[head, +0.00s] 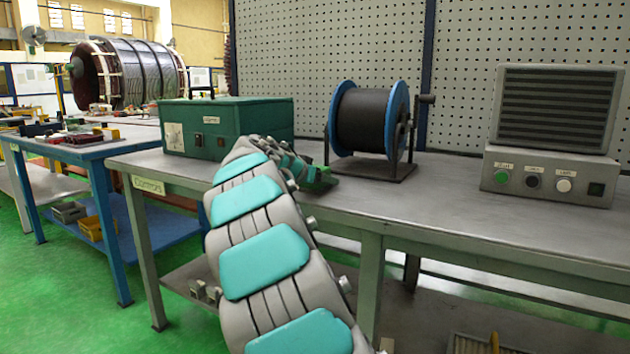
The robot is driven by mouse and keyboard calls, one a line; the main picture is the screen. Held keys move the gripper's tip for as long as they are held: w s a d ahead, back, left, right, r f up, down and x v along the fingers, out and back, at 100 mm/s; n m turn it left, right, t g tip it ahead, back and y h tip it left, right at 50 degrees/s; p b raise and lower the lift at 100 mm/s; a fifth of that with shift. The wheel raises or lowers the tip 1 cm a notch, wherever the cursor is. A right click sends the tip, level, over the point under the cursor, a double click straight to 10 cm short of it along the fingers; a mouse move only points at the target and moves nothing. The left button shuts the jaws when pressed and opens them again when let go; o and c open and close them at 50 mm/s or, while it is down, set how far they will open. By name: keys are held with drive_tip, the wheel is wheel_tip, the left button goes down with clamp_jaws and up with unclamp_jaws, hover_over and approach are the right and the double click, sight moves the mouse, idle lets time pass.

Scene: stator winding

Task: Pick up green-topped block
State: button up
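My arm rises from the bottom of the head view and bends over the grey workbench (450,215). Its far end, with my gripper (312,172), is small and dark at the bench top, between the green box and the cable reel. I cannot make out the fingers or whether they are open or shut. A low green piece (322,186) shows right at the end of my arm, partly covered by it. It may be the green-topped block, but I cannot tell whether it is held or touching the bench.
A green control box (215,128) stands left of my arm. A blue-rimmed reel (370,120) stands close on the right. A grey button unit (548,178) is farther right. The bench is clear between reel and unit. A blue table (80,150) stands at left.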

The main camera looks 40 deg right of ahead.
sight(323, 168)
clamp_jaws()
idle(0.4)
drive_tip(key=shift+r, duration=1.85)
drive_tip(key=shift+s+a+b, duration=0.25)
drive_tip(key=shift+s+a, duration=0.1)
drive_tip(key=shift+s, duration=0.25)
drive_tip(key=shift+s+a+b, duration=0.25)
drive_tip(key=shift+s+a, duration=0.05)
drive_tip(key=shift+s, duration=0.3)
drive_tip(key=s+a+b, duration=0.1)
drive_tip(key=s+a, duration=0.2)
drive_tip(key=s, duration=0.3)
drive_tip(key=s+a+r, duration=0.1)
drive_tip(key=s+a, duration=0.2)
drive_tip(key=s, duration=0.2)
drive_tip(key=shift+s+a+r+b, duration=0.2)
drive_tip(key=shift+s+a+b, duration=0.05)
drive_tip(key=shift+s+b, duration=0.15)
